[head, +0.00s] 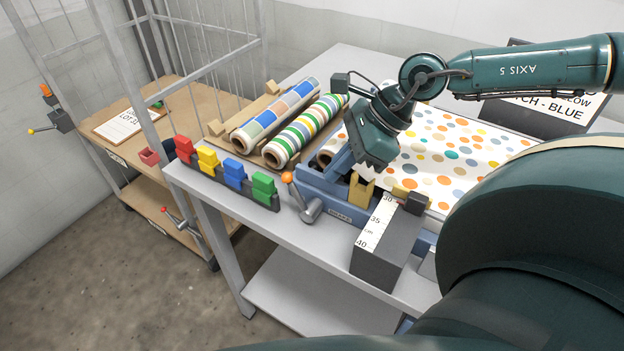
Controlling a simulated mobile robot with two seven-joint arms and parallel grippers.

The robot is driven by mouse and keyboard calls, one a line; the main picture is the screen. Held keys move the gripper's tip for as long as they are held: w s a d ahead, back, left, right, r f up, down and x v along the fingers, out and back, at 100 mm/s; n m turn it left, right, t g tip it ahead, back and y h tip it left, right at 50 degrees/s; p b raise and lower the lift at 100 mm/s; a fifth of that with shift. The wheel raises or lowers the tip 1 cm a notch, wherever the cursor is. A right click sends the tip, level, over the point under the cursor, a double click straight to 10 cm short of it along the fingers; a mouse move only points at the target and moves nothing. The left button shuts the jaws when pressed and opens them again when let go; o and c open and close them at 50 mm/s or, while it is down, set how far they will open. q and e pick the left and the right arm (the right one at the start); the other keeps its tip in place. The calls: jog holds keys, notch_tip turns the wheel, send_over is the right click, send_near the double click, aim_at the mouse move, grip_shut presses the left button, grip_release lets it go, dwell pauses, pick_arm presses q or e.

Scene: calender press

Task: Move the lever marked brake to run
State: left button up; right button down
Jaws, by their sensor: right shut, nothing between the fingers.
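The brake lever (299,194) is a grey arm with an orange knob, on the left end of the blue press frame (325,182). It leans up and to the left from a round grey hub. A small plate beside it (340,215) seems to read BRAKE; I see no legible run mark. My right gripper (370,166) hangs over the press frame, right of the knob and apart from it. It is shut with nothing held; its fingertips are hard to make out. My left gripper is not in view.
Striped and checked rolls (305,131) lie behind the lever. Red, yellow, blue and green blocks (234,174) stand along the table edge to its left. A grey ruler block (386,242) stands to its right. Another lever (181,217) is by the wooden cart.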

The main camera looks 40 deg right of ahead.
aim_at(312, 202)
jog(key=shift+x, duration=0.9)
jog(key=shift+w+r, duration=0.1)
jog(key=shift+r, duration=0.05)
jog(key=shift+w+a+f, duration=0.2)
jog(key=shift+w+a, duration=0.1)
jog(key=shift+a, duration=0.2)
jog(key=shift+w+a+f, duration=0.15)
jog(key=shift+w+a, duration=0.15)
jog(key=shift+a, duration=0.15)
pick_arm(q)
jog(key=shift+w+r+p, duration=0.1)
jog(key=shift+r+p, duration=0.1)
jog(key=shift+p, duration=0.15)
pick_arm(e)
jog(key=shift+w+a+f, duration=0.2)
jog(key=shift+a+f, duration=0.1)
jog(key=shift+a, duration=0.1)
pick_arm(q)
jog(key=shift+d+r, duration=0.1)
